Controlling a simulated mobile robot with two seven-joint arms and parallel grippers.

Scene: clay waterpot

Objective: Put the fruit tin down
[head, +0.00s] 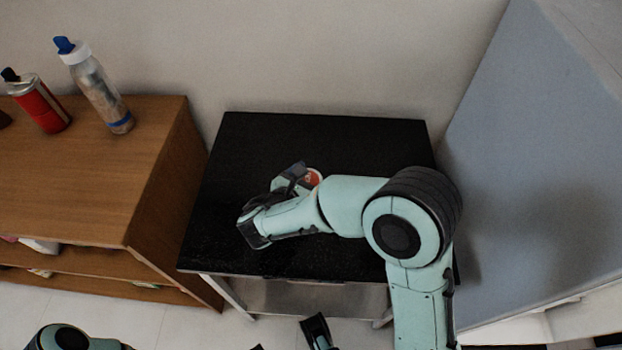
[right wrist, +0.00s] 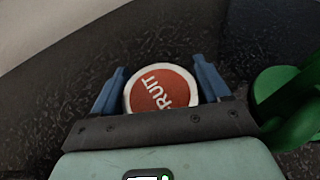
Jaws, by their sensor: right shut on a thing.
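The fruit tin (right wrist: 160,91) is round with a red top, a pale rim and white lettering reading "RUIT". In the right wrist view it sits between the two blue fingers of my right gripper (right wrist: 158,76), which is shut on it. In the head view a small part of the tin (head: 314,178) shows beside my right gripper (head: 298,176), over the black table top (head: 300,135). My arm hides much of it. I cannot tell whether the tin's base touches the table. Dark finger-like parts of my left gripper (head: 318,330) show at the bottom edge, mostly cut off.
A green object (right wrist: 272,92) stands close right of the tin in the right wrist view. A wooden shelf unit (head: 80,190) at left carries a red can (head: 40,104) and a bottle (head: 97,90). The back of the black table is bare; a grey-blue panel (head: 550,170) rises at right.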

